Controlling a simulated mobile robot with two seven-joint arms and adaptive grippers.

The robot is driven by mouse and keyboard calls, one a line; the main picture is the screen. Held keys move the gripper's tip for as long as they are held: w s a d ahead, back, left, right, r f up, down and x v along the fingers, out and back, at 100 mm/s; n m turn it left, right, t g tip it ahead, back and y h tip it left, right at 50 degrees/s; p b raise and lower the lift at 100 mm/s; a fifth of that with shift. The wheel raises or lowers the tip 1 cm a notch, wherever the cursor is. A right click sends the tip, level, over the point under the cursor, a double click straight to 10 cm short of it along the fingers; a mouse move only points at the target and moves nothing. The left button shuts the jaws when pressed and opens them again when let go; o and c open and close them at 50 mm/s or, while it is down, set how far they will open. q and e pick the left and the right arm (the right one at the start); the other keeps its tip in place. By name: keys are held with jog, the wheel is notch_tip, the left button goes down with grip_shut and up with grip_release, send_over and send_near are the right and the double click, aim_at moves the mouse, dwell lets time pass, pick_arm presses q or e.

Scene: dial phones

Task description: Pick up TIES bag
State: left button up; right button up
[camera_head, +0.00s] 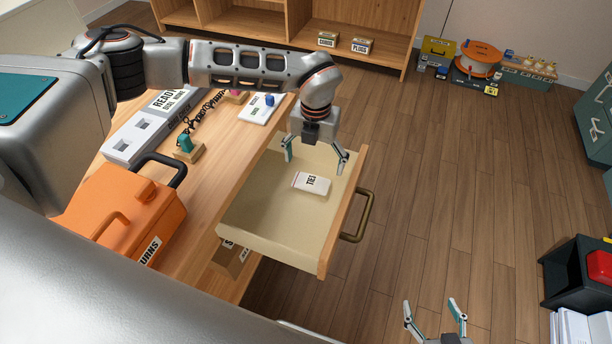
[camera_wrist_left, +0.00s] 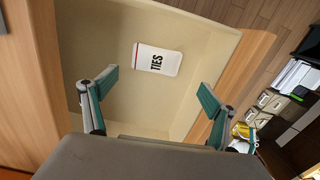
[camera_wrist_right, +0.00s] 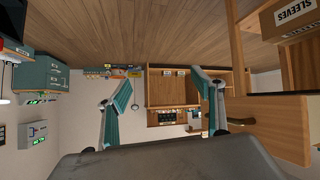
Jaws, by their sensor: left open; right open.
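The TIES bag (camera_head: 312,184) is a small white packet with black lettering and a red edge. It lies flat on the floor of the open drawer (camera_head: 260,222). In the left wrist view the bag (camera_wrist_left: 157,60) lies beyond and between the fingertips, with nothing touching it. My left gripper (camera_head: 315,158) is open and empty above the drawer, on the far side of the bag; its fingers also show in the left wrist view (camera_wrist_left: 155,85). My right gripper (camera_head: 432,308) is open and empty, over the floor to the right of the drawer.
The drawer front carries a brass handle (camera_head: 358,217). The wooden desk (camera_head: 215,150) holds an orange case (camera_head: 125,212) and a white READY panel (camera_head: 150,130). A dark cart (camera_head: 575,275) with a red item stands at right. The wooden floor (camera_head: 450,170) between is clear.

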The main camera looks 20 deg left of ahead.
aim_at(311, 180)
pick_arm(q)
jog(key=shift+w+a+f, duration=0.1)
jog(key=shift+a+f, duration=0.1)
jog(key=shift+f, duration=0.25)
jog(key=shift+w+a+f, duration=0.1)
jog(key=shift+a+f, duration=0.05)
jog(key=shift+f, duration=0.3)
jog(key=shift+s+f+b, duration=0.1)
jog(key=shift+f+b, duration=0.25)
jog(key=shift+f, duration=0.35)
notch_tip(311, 180, down, 2)
notch_tip(311, 180, down, 4)
jog(key=shift+a+r+b, duration=0.1)
jog(key=shift+r+b, duration=0.05)
jog(key=shift+b, duration=0.4)
jog(key=shift+f, duration=0.2)
jog(key=shift+r, duration=0.1)
jog(key=c, duration=1.1)
jog(key=shift+c, duration=0.5)
pick_arm(e)
notch_tip(311, 180, down, 2)
jog(key=shift+w+f, duration=0.1)
jog(key=shift+w, duration=0.05)
